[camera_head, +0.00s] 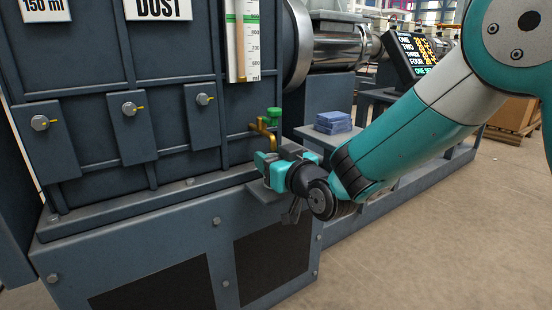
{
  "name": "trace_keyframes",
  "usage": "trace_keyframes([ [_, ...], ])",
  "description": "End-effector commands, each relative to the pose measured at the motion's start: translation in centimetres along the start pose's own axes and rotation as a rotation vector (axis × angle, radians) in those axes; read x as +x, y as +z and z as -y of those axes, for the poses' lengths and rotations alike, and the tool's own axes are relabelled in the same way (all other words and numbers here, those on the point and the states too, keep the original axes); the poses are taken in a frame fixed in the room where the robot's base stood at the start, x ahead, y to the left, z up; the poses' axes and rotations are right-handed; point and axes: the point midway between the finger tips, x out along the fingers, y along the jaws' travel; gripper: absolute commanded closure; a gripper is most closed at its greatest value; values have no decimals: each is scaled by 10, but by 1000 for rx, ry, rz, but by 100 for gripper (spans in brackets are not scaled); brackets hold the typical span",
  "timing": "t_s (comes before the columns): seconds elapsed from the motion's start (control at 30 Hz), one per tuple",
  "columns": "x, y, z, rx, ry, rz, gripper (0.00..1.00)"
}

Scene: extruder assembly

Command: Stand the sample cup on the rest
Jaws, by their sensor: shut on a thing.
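My gripper (267,165) is at the front of the dark machine, just below and in front of a brass tap (264,135) with a green handle (273,115). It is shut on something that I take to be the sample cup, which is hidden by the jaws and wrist. I cannot see the cup's rim, its contents or its tilt. A small dark ledge (258,193), which looks like the rest, juts out under the gripper. I cannot tell whether the cup touches it.
A sight gauge (243,45) with a green mark is above the tap. Folded blue cloths (333,122) lie on a grey shelf to the right. A screen (413,55) stands behind my arm. The floor (440,240) at the front right is clear.

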Motion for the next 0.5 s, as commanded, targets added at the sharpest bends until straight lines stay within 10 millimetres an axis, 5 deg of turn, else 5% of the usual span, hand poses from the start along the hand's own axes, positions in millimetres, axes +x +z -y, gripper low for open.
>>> trace_keyframes([
  [0.5,0,5,0,0,0,0,74],
])
